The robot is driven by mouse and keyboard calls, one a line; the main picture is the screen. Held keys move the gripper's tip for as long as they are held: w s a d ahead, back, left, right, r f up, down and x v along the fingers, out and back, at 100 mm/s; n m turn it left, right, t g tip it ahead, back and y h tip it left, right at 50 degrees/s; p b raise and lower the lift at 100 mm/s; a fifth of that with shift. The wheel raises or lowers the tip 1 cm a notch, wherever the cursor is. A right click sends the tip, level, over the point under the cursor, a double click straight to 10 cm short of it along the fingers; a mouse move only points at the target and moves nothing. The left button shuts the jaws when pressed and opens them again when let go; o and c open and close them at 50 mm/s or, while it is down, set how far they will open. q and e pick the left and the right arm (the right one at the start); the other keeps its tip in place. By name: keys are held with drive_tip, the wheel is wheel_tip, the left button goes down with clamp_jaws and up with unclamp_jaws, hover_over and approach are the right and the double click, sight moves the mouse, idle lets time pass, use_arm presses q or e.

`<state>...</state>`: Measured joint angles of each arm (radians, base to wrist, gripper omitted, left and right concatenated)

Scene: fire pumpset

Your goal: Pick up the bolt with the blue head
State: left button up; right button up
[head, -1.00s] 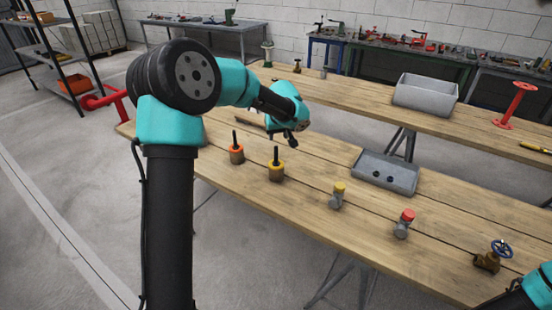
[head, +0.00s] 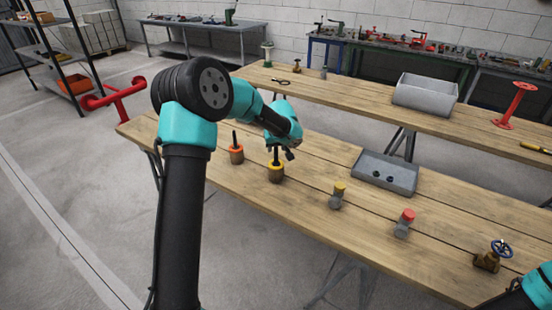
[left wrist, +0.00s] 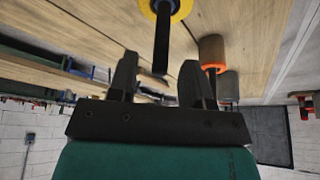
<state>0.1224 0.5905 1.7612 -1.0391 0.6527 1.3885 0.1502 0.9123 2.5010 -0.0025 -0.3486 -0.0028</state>
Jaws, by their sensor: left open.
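The blue handwheel (head: 502,247) sits on a brass valve (head: 486,262) at the right. My left gripper (head: 287,150) is just above a brown part with a yellow collar (head: 276,172) and an upright black stem. In the left wrist view the open fingers (left wrist: 157,75) have that black stem (left wrist: 161,45) showing ahead of the gap, with nothing gripped. A similar part with an orange collar (head: 236,154) stands to its left.
A grey bin (head: 425,97) and red stand (head: 514,105) are on the far table.

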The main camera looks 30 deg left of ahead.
sight(276, 156)
use_arm(q)
drive_tip(key=shift+x, duration=1.95)
drive_tip(key=shift+c, duration=0.3)
clamp_jaws()
